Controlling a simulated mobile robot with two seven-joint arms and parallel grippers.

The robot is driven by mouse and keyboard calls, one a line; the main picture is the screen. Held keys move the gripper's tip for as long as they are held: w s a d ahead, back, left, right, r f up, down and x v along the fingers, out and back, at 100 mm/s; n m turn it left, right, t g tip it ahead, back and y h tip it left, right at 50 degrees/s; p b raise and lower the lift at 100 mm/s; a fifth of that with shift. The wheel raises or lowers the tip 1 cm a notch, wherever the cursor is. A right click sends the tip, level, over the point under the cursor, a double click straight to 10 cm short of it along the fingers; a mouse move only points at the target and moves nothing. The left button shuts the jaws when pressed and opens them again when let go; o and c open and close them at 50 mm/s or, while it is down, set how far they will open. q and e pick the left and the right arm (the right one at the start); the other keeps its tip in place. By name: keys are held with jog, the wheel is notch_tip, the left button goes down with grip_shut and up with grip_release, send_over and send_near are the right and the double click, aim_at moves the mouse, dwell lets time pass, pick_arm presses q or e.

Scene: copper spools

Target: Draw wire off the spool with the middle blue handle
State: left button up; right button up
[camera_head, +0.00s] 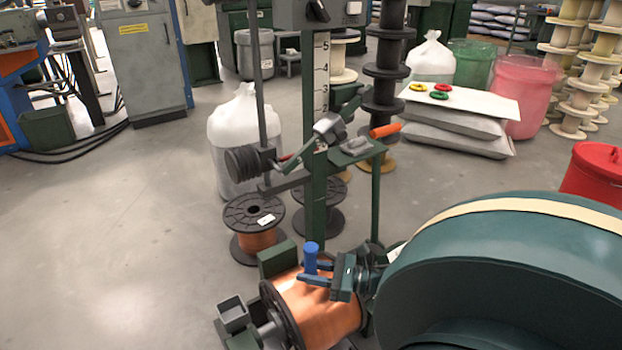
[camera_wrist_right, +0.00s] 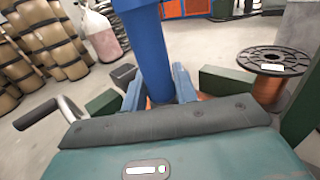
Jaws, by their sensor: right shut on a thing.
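A copper-wound spool (camera_head: 318,312) with dark flanges lies on its side in a low stand at the bottom centre of the head view. An upright blue handle (camera_head: 311,257) stands at its upper side. My right gripper (camera_head: 308,276) reaches in from the right and is shut on the handle. In the right wrist view the blue handle (camera_wrist_right: 146,48) rises between the two blue fingers of the gripper (camera_wrist_right: 158,88), with a little copper behind. The gripper hides the handle's lower end. My left gripper is not in view.
A green post with a number scale (camera_head: 321,95) and a crank stands behind the spool. An upright copper spool (camera_head: 257,240) stands on the floor to the left; it also shows in the right wrist view (camera_wrist_right: 268,88). Open floor (camera_head: 120,230) lies at left.

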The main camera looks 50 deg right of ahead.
jog(key=shift+f, duration=0.15)
jog(key=shift+s+a+r+p, duration=0.15)
jog(key=shift+s+r+p, duration=0.25)
jog(key=shift+r+p, duration=0.35)
jog(key=shift+s+a+r+p, duration=0.15)
jog(key=shift+s+r+p, duration=0.2)
jog(key=shift+r+p, duration=0.35)
pick_arm(q)
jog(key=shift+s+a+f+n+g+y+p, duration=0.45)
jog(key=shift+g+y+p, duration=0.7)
jog(key=shift+p, duration=1.4)
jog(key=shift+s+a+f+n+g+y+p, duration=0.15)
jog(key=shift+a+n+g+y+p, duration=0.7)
jog(key=shift+p, duration=1.75)
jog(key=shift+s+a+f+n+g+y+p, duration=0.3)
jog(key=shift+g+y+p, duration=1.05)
jog(key=shift+p, duration=1.2)
pick_arm(e)
jog(key=s+a+r, duration=0.4)
jog(key=s+r, duration=0.7)
jog(key=r, duration=0.2)
jog(key=shift+a+r, duration=0.15)
jog(key=shift+r, duration=0.2)
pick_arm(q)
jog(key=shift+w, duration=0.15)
pick_arm(e)
jog(key=shift+s, duration=0.1)
